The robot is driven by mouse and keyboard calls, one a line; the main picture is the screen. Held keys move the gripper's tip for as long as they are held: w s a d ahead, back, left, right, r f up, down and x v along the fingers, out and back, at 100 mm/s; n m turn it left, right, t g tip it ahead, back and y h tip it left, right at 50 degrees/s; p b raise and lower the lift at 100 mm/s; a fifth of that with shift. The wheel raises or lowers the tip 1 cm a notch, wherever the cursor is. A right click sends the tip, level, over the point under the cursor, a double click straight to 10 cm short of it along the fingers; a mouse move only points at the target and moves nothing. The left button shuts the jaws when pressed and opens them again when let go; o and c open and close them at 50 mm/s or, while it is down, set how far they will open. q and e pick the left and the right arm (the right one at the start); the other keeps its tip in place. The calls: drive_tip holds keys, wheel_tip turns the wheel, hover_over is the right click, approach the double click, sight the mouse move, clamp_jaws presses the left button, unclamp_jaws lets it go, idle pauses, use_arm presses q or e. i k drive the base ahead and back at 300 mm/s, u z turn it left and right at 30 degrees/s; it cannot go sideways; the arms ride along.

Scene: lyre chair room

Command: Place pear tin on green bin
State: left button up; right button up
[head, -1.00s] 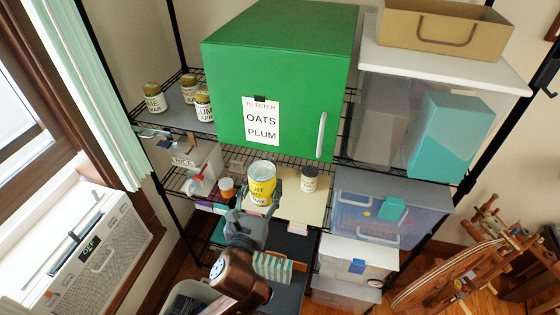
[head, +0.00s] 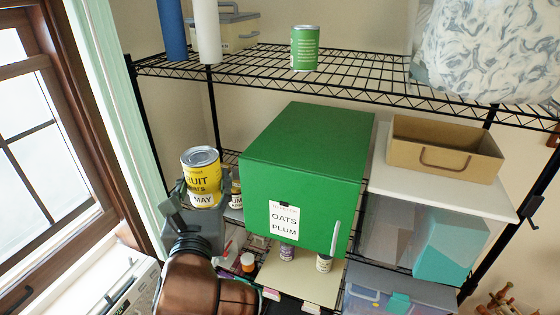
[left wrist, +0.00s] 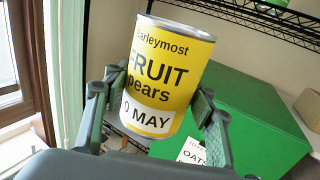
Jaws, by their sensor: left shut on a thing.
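The pear tin (head: 202,180) is yellow with a white lower band and a metal rim. In the left wrist view (left wrist: 165,75) its label reads "FRUIT pears" and "MAY". My left gripper (head: 200,198) is shut on it, one finger on each side, and holds it slightly tilted. The green bin (head: 310,140) is a big closed green box on the wire shelf, with a card reading "OATS PLUM" and a pale handle on its front. The tin is to the left of the bin in the head view. The bin's flat top is bare. My right gripper is not in view.
A wire shelf (head: 262,64) runs above the bin, bearing a green tin (head: 305,48) and blue and white cylinders. A tan open box (head: 443,150) stands on a white board right of the bin. Small jars sit below the bin. A window is at left.

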sight(314, 155)
drive_tip(key=u, duration=2.25)
drive_tip(key=k, duration=0.95)
drive_tip(key=z, duration=2.25)
drive_tip(key=i, duration=0.5)
drive_tip(key=z, duration=0.05)
